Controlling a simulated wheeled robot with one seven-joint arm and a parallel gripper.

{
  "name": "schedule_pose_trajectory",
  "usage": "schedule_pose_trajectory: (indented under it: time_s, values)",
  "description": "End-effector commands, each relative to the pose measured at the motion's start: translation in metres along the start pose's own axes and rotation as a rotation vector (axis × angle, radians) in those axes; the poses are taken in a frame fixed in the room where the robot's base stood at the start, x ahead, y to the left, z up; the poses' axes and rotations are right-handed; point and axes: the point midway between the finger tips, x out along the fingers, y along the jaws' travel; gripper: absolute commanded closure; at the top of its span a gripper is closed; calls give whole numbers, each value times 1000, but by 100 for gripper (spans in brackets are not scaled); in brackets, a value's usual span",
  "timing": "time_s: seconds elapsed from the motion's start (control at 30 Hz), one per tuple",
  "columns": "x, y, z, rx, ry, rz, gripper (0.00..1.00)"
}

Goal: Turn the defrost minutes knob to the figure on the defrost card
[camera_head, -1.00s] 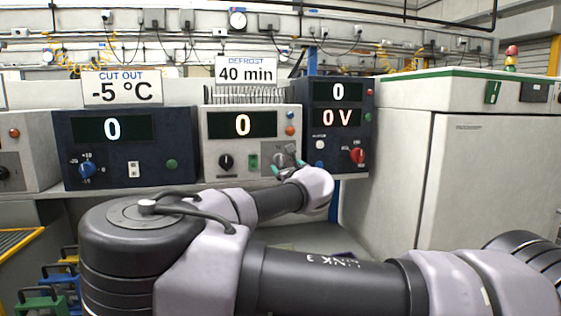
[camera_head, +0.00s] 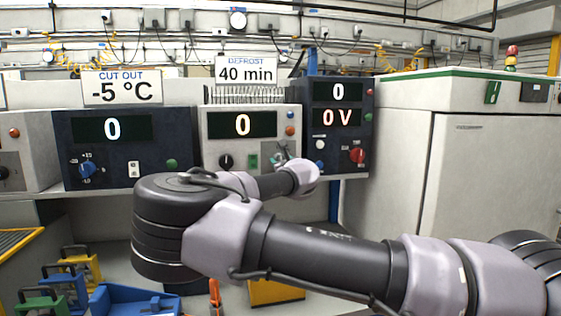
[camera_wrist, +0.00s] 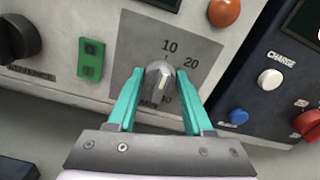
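The defrost minutes knob (camera_wrist: 160,84) is a grey knob with a pale pointer on a grey scale plate in the wrist view. The figures 10 and 20 show above it; the lower print is partly covered. The teal fingers of my gripper (camera_wrist: 161,72) stand one on each side of the knob, apart, with slim gaps; contact is not clear. The defrost card (camera_head: 246,71) reads 40 min. The unit's display (camera_head: 242,125) reads 0.
A black knob (camera_head: 226,161) and a green switch (camera_wrist: 91,59) are left of the minutes knob. An orange button (camera_wrist: 225,11) is above right. The dark charge unit (camera_head: 338,94) stands close on the right, the cut-out unit (camera_head: 70,153) on the left.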

Motion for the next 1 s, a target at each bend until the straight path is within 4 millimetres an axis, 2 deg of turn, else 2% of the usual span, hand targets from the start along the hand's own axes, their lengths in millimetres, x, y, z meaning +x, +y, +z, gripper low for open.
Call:
schedule_pose_trajectory:
  time_s: [0.03,0.1,0.37,0.57,1.0]
  values:
    - [0,0,0,0,0,0,76]
    - [0,0,0,0,0,0,100]
    - [0,0,0,21,0,1,100]
    - [0,0,-1,108,1,1,100]
    - [0,-2,-1,491,2,-1,100]
